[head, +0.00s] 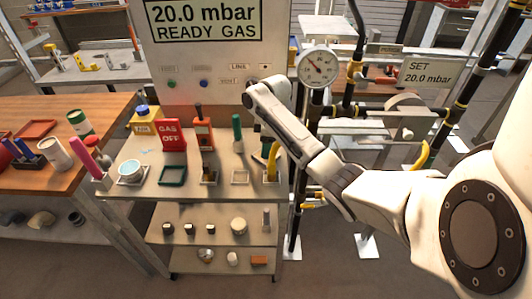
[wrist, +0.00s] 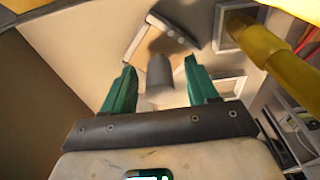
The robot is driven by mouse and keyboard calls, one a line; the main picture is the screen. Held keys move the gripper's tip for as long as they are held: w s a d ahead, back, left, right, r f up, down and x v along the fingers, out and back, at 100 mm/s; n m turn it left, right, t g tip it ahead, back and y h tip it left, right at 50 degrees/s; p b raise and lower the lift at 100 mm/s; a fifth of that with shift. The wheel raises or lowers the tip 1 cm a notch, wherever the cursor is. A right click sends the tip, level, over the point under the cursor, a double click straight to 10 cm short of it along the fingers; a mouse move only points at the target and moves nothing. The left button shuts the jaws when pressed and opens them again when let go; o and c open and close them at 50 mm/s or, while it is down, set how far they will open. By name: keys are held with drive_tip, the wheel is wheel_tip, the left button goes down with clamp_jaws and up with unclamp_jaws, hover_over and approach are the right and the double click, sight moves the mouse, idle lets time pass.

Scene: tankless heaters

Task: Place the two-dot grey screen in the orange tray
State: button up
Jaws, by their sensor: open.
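My gripper (wrist: 159,63) is open in the wrist view, with two teal fingers spread apart. A plain grey rounded cylinder (wrist: 160,76) shows between the fingers, and neither finger appears to touch it. In the head view my arm reaches over the right side of the cart, and my fingers cannot be made out. An orange-red tray (head: 37,130) lies on the wooden table at the left. Small grey and dark pieces (head: 190,228) stand on the cart's middle shelf, too small to read for dots.
The cart top (head: 140,192) holds a red GAS OFF sign (head: 173,136), a teal square tray (head: 172,176), a white square frame (head: 240,177) and a yellow upright piece (head: 272,160). Pipes and a gauge (head: 319,68) stand at the right.

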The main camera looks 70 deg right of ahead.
drive_tip(key=shift+f, duration=0.6)
drive_tip(key=shift+c, duration=0.4)
clamp_jaws()
